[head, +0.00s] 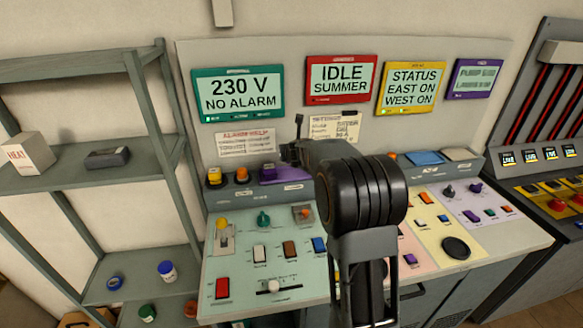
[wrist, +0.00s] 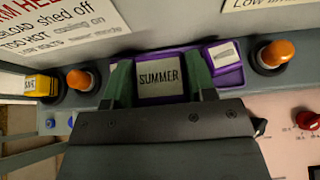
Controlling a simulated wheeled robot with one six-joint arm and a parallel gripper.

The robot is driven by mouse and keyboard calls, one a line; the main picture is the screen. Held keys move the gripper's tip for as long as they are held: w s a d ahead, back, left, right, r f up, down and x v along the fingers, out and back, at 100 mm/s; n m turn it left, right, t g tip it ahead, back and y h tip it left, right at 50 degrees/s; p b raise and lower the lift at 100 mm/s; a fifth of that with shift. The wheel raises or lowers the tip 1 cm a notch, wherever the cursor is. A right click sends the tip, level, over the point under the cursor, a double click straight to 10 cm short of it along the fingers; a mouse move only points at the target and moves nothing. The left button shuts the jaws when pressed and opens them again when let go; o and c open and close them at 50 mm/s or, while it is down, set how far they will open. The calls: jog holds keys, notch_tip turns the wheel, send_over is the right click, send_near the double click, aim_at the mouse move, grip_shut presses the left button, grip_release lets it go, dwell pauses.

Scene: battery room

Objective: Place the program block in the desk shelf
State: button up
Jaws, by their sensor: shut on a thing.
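A pale block marked SUMMER (wrist: 160,88), apparently the program block, is between the two green fingers of my gripper (wrist: 160,70) in the wrist view. My gripper is shut on it. The block lies over a purple tray (wrist: 195,53) on the back ledge of the desk; I cannot tell whether it touches the tray floor. A second, smaller pale block (wrist: 225,54) sits at the tray's right end. In the head view the purple tray (head: 270,176) shows left of my arm, which hides the block. Which part is the desk shelf is not marked.
Orange knobs (wrist: 276,53) (wrist: 80,79) flank the tray, with a yellow button (wrist: 40,85) further left. The desk panel (head: 330,270) is crowded with switches. A grey rack (head: 60,180) at left holds a HEAT box (head: 28,153) and a dark block (head: 107,157). A red display reads IDLE SUMMER (head: 341,82).

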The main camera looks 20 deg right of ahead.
jog(key=b, duration=0.2)
send_over(291, 173)
jog(key=f, duration=0.5)
jog(key=shift+s+f, duration=0.1)
jog(key=shift+s, duration=0.2)
jog(key=f+b, duration=0.3)
jog(key=shift+w+f, duration=0.15)
jog(key=shift+w, duration=0.05)
jog(key=shift+f, duration=0.2)
jog(key=o, duration=0.9)
jog(key=shift+o, duration=0.2)
jog(key=shift+r, duration=0.1)
